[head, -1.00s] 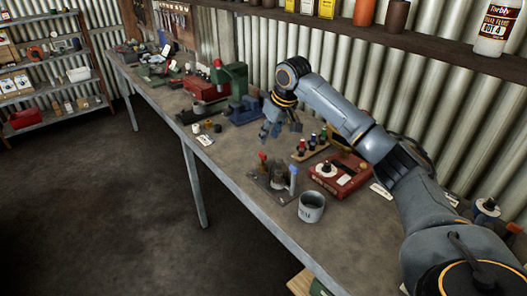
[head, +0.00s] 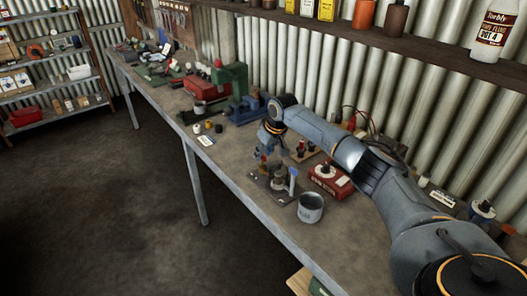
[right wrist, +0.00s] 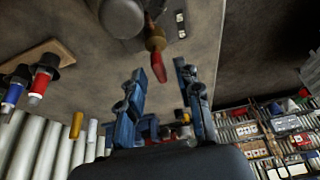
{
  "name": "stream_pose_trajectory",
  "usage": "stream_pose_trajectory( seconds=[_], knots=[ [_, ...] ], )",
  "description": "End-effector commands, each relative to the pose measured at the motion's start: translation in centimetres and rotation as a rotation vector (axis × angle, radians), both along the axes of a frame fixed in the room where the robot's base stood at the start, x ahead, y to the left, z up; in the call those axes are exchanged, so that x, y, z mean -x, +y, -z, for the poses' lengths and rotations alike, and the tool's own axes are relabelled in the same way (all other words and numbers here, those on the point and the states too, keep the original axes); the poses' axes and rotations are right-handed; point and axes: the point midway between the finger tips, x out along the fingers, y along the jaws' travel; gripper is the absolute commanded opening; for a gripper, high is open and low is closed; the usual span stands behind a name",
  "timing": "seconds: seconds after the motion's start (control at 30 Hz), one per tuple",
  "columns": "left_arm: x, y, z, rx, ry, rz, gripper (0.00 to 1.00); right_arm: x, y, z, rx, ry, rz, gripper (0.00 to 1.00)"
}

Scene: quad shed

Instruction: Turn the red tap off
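The red tap (right wrist: 159,66) shows in the right wrist view as a red lever on a brass body, beside a grey metal cylinder (right wrist: 121,16). In the head view the tap stand (head: 278,184) is on the workbench, with a blue lever (head: 293,178) on its right side; my gripper mostly hides the red lever there. My right gripper (right wrist: 161,72) is open, its two blue fingers apart. The red lever appears between the fingertips in the wrist view; I cannot tell whether they touch it. In the head view my right gripper (head: 264,153) is just above the stand's left side. My left gripper is not in view.
A metal cup (head: 310,208) stands right of the tap stand, near the bench's front edge. A red box (head: 331,181) lies behind it. A wooden rack (right wrist: 38,62) with red and blue capped items is close by.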

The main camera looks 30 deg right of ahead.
Motion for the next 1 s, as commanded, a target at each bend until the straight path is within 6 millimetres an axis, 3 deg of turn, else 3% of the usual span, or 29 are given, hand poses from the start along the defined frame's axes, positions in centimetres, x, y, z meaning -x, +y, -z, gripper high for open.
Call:
stream_pose_trajectory(
  seconds=[0.33,0.5,0.77,1.0],
  knots=[
    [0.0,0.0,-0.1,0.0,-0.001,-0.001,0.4,-0.2,0.0,0.4,0.001,-0.001,-0.002,0.34],
    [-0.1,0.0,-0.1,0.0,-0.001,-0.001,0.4,-0.2,0.0,0.4,0.0,-0.001,-0.001,0.0],
    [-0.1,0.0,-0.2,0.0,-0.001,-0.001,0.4,-0.2,0.0,0.3,0.001,0.0,0.004,0.0],
    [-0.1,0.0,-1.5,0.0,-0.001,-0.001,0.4,-0.1,0.1,0.0,0.001,0.0,0.066,0.0]
  ],
)
